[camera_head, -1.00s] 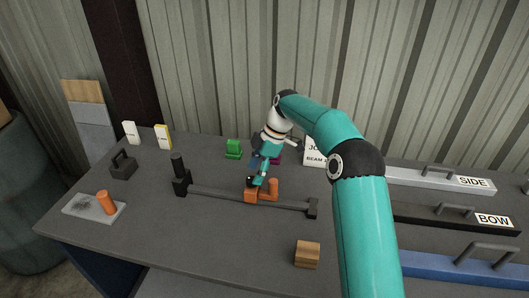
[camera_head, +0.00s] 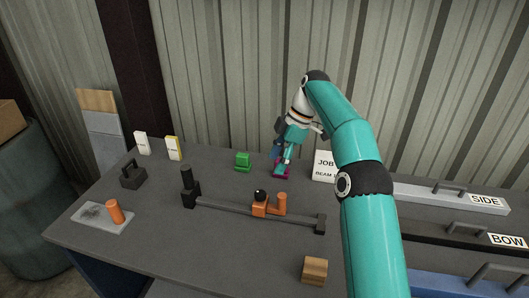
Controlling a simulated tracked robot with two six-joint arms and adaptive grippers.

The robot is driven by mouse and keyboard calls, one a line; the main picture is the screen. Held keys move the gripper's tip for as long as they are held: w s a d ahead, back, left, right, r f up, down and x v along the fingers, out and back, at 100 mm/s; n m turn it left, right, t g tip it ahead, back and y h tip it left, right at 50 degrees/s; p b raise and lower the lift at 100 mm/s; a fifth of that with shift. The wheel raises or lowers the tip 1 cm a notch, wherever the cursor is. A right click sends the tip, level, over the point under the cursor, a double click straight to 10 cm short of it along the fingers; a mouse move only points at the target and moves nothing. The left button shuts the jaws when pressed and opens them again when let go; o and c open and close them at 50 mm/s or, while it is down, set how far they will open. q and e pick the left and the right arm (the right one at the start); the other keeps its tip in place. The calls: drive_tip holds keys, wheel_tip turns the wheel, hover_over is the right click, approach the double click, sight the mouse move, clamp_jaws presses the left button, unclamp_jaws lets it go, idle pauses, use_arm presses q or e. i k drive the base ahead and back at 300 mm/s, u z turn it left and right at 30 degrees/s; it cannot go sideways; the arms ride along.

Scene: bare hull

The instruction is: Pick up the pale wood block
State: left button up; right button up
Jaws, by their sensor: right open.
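The pale wood block (camera_head: 314,270) sits on the grey table near its front edge, to the right of the middle. My right gripper (camera_head: 281,170) is open over the back part of the table, well behind the block and apart from it. Its fingertips are at a small magenta object (camera_head: 283,173), which they partly hide; I cannot tell if they touch it. My left gripper is not in view.
A dark bar with an orange slider (camera_head: 261,209) lies between the gripper and the block. A green block (camera_head: 242,161) and a white sign (camera_head: 324,166) stand at the back. Labelled drawers or trays with handles (camera_head: 449,187) lie at right. A plate with an orange cylinder (camera_head: 115,211) is at left.

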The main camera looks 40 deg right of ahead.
sight(315, 269)
drive_tip(key=k, duration=1.5)
